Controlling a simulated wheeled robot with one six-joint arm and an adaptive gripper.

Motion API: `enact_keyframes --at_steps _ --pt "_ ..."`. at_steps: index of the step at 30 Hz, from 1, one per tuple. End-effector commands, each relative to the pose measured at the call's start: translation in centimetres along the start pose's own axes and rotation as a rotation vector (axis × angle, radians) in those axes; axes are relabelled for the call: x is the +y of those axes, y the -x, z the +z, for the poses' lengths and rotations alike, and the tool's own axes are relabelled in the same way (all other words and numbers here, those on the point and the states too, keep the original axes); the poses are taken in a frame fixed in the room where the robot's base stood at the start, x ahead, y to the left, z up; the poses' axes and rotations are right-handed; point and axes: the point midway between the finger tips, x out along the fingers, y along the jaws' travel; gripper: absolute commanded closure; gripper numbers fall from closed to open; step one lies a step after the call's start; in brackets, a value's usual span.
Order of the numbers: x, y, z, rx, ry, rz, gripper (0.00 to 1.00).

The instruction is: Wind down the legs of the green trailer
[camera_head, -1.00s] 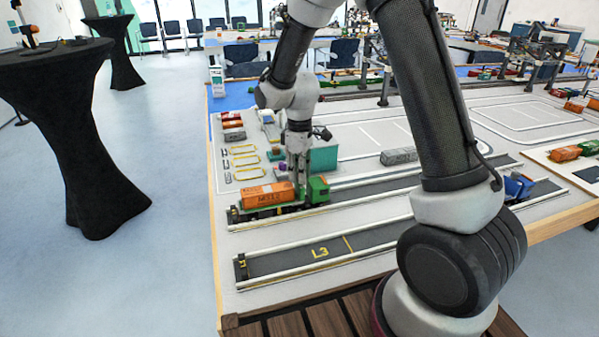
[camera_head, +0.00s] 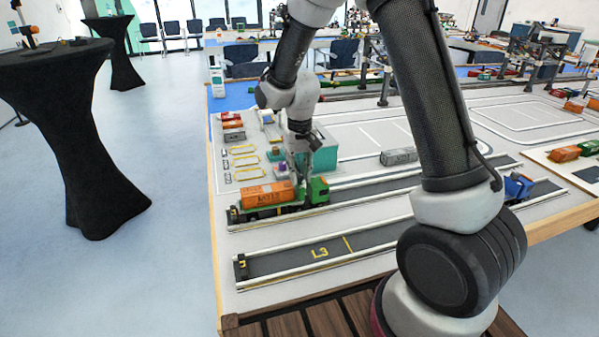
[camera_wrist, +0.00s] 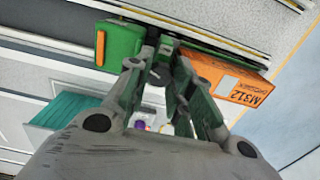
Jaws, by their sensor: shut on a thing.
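The green truck cab (camera_head: 317,190) and its trailer stand in the dark lane behind lane L3. An orange container (camera_head: 268,194) marked M312 rides on the trailer; the container also shows at the right in the wrist view (camera_wrist: 233,82). My gripper (camera_head: 298,181) points down at the gap between cab and container. In the wrist view its fingers (camera_wrist: 160,62) close at the trailer's near side, between the green cab (camera_wrist: 121,45) and the orange container. They look shut on a small dark part, probably the leg crank. The legs are hidden.
A teal container (camera_head: 324,152) stands just behind my gripper. Yellow-outlined slots (camera_head: 246,160) and small containers lie at the table's left. Lane L3 (camera_head: 320,252) in front is empty. A blue truck (camera_head: 518,187) stands far right, a grey container (camera_head: 398,156) mid-table.

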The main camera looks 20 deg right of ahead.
Motion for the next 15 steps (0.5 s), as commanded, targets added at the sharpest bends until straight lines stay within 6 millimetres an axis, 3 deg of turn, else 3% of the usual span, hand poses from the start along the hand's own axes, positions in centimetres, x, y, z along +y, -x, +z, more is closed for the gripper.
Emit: enact_keyframes --at_steps 15 --pt "-0.07 -0.19 0.13 -0.002 -0.49 -0.002 1.0"
